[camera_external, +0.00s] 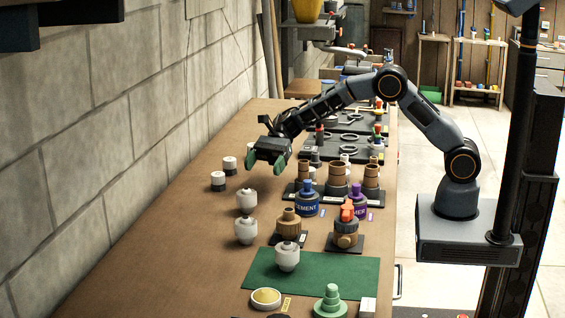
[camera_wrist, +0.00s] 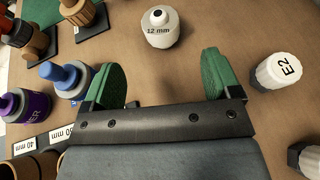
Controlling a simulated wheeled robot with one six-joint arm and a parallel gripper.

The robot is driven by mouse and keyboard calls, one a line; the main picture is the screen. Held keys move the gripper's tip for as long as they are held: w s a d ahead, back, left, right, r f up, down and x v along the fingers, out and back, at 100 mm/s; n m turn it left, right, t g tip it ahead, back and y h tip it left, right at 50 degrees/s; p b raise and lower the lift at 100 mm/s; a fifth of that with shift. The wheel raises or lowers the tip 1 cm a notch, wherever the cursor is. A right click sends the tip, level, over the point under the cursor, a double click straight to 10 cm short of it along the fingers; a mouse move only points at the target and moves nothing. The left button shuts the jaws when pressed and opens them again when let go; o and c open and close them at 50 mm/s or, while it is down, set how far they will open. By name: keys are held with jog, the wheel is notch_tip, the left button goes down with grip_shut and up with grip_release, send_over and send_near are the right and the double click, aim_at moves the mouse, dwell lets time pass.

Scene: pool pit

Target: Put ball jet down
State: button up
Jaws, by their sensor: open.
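A white jet fitting (camera_external: 287,256) stands upright on the green mat (camera_external: 350,272). Two similar white fittings stand on the bench, one behind the other (camera_external: 246,199) (camera_external: 245,231). In the wrist view a white fitting marked "12 mm" (camera_wrist: 160,30) stands ahead of my fingertips, apart from them. I cannot tell which fitting is the ball jet. My gripper (camera_external: 267,163) is open and empty above the bench, behind the white fittings. Its green finger pads are spread in the wrist view (camera_wrist: 161,75), with bare bench between them.
White pieces with dark parts (camera_external: 218,181) stand left; one reads "E2" (camera_wrist: 279,70). A blue cement bottle (camera_external: 307,200), purple bottle (camera_external: 357,201), wooden cups (camera_external: 337,181) and a brass fitting (camera_external: 288,223) crowd the right. The bench's left side is mostly clear beside the block wall.

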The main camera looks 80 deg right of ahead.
jog(key=w+d+r+m+t+h, duration=0.1)
jog(key=d+r+m+t+h, duration=0.55)
jog(key=r+m+t, duration=0.8)
jog(key=s+d+f+m+g+h, duration=0.1)
jog(key=s+d+m+g+h, duration=0.5)
jog(key=m, duration=1.1)
jog(key=s+f+m+g, duration=0.4)
jog(key=s+m, duration=0.6)
jog(key=s, duration=0.4)
jog(key=s+f+m+g, duration=0.4)
jog(key=s+f+m, duration=0.2)
jog(key=s+m, duration=0.3)
jog(key=s, duration=0.4)
jog(key=shift+s+m, duration=0.35)
jog(key=shift+d+h, duration=0.1)
jog(key=shift+h, duration=0.15)
